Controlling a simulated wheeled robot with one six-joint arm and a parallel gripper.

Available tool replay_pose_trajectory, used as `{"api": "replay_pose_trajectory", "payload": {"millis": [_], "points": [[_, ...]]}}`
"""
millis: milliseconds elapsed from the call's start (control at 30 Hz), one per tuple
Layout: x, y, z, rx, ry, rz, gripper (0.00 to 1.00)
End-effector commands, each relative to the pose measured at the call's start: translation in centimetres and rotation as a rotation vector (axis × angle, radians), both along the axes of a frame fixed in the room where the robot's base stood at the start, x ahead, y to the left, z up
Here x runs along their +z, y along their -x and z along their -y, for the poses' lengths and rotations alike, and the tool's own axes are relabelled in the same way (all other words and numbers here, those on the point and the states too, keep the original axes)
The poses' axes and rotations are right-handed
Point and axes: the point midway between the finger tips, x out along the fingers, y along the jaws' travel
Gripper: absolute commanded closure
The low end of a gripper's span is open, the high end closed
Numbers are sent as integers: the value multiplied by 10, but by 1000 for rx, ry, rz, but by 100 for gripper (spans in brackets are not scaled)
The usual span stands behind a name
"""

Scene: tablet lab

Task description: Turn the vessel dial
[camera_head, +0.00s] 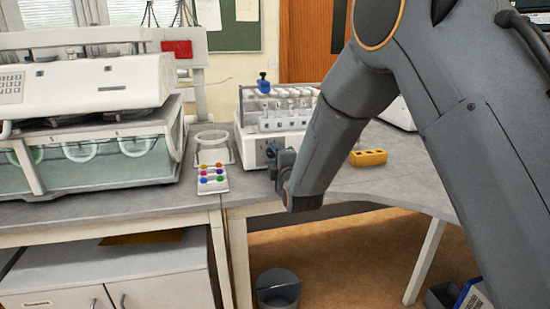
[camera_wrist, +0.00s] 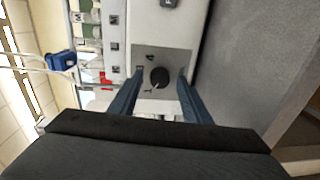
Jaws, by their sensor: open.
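The vessel dial is a round black knob (camera_wrist: 159,78) on the grey front panel of a white machine, seen in the wrist view. My gripper (camera_wrist: 155,88) is open, with one blue finger on each side of the knob and a visible gap to both. In the head view my gripper (camera_head: 279,160) is at the front of the white machine (camera_head: 252,145), which carries a row of glass vessels (camera_head: 290,98). The dial is hidden there behind my gripper and arm. Whether the fingertips reach past the knob's face, I cannot tell.
A large water bath machine (camera_head: 90,160) stands at left. A small rack with coloured caps (camera_head: 212,182) and a white ring stand (camera_head: 211,150) are left of the vessel machine. A bin (camera_head: 278,287) stands below.

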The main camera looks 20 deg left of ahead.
Motion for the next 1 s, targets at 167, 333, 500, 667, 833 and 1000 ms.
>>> {"api": "replay_pose_trajectory", "payload": {"millis": [167,333,500,667,833,1000], "points": [[1,19,12,0,1,-1,56],[4,43,27,0,0,0,56],[5,58,37,0,0,0,56],[5,63,40,0,0,0,56],[5,63,40,-1,0,0,56],[8,55,51,-25,-15,-15,56]]}}
